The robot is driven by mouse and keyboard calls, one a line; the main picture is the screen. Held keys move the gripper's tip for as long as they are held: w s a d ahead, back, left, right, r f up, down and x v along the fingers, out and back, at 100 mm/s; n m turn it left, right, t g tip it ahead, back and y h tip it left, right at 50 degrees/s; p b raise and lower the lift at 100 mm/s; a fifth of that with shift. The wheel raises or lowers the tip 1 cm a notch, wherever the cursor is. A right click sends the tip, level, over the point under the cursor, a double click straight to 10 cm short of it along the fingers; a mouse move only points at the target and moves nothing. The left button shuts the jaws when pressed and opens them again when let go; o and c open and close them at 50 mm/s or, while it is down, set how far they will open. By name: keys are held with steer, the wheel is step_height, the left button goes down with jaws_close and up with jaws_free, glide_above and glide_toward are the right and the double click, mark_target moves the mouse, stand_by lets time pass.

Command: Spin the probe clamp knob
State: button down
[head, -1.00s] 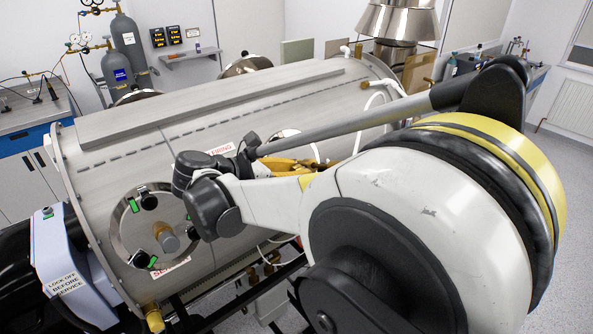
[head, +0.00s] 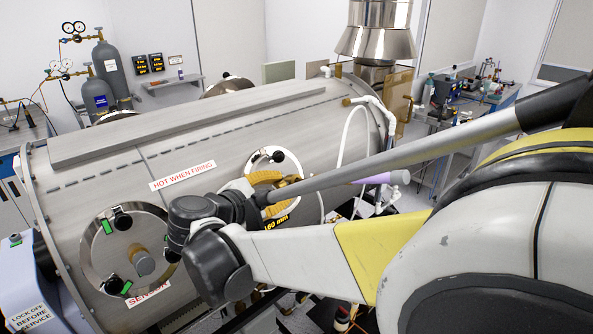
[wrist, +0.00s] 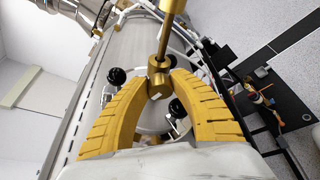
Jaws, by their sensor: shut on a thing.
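The brass clamp piece on a brass rod (wrist: 158,74), which looks like the probe clamp knob, sits between my fingertips in the wrist view. My gripper (wrist: 160,82) has two yellow ribbed fingers, one on each side of it, shut on this brass piece. In the head view my gripper (head: 272,178) is at the round port on the side of the steel chamber (head: 215,135). My own wrist and arm hide much of the port there, and the brass piece cannot be made out.
Black knobs (wrist: 117,75) (wrist: 177,107) lie close to my fingers. A second round port (head: 110,262) with a brass centre is on the chamber's left. A white hose (head: 346,135) runs down behind my arm. Gas cylinders (head: 113,72) stand at the back left.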

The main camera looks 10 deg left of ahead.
steer(key=shift+m+b, duration=0.35)
steer(key=shift+m, duration=0.25)
steer(key=c, duration=1.1)
jaws_free()
steer(key=shift+s+a+r, duration=0.1)
steer(key=shift+s+a, duration=0.15)
steer(key=shift+s, duration=0.2)
steer(key=shift+t, duration=0.3)
steer(key=f+v, duration=0.1)
steer(key=v, duration=0.7)
steer(key=f+v, duration=0.1)
steer(key=v, duration=0.3)
steer(key=shift+s+f, duration=0.35)
